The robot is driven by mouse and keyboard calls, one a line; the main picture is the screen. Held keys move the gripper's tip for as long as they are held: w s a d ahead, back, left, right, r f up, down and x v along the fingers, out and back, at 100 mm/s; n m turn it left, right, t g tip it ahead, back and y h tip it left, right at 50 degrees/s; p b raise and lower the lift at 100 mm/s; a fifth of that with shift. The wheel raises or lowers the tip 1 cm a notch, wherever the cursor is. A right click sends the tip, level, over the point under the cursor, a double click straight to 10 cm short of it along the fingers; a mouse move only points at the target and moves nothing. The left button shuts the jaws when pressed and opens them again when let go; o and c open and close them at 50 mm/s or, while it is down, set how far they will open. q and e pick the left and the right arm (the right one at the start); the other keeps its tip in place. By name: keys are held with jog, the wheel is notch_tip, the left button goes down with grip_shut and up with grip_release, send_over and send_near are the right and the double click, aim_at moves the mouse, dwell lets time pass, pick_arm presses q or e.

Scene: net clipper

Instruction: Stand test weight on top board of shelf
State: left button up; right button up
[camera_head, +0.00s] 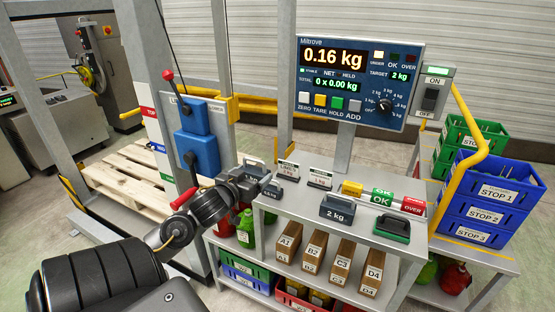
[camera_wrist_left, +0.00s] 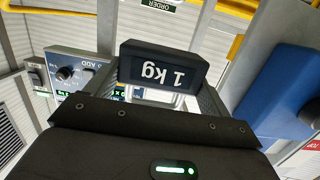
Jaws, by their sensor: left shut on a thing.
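My left gripper (camera_head: 256,180) is at the left end of the shelf's top board (camera_head: 300,200). It is shut on a dark test weight marked 1 kg (camera_wrist_left: 165,68), seen between the fingers in the left wrist view. The lettering is upside down in that view. In the head view I cannot clearly tell the held weight from the dark pieces around the gripper. A dark 2 kg weight (camera_head: 338,208) stands on the top board to the right of the gripper. My right gripper is not in view.
The scale display (camera_head: 358,83) reads 0.16 kg above the shelf. A blue box (camera_head: 195,152) is on the post at left.

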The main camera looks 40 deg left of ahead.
pick_arm(q)
jog(key=w+d+f, duration=0.3)
jog(key=w+d, duration=0.3)
jog(key=w, duration=0.1)
send_over(295, 213)
notch_tip(295, 213, down, 6)
jog(key=shift+a+f, duration=0.1)
jog(key=shift+w+f+p, duration=0.1)
jog(key=shift+f+p, duration=0.2)
notch_tip(295, 213, down, 2)
jog(key=shift+p, duration=0.3)
jog(key=shift+f, duration=0.35)
jog(key=shift+f, duration=0.15)
jog(key=o, duration=1.7)
jog(key=shift+f, duration=0.1)
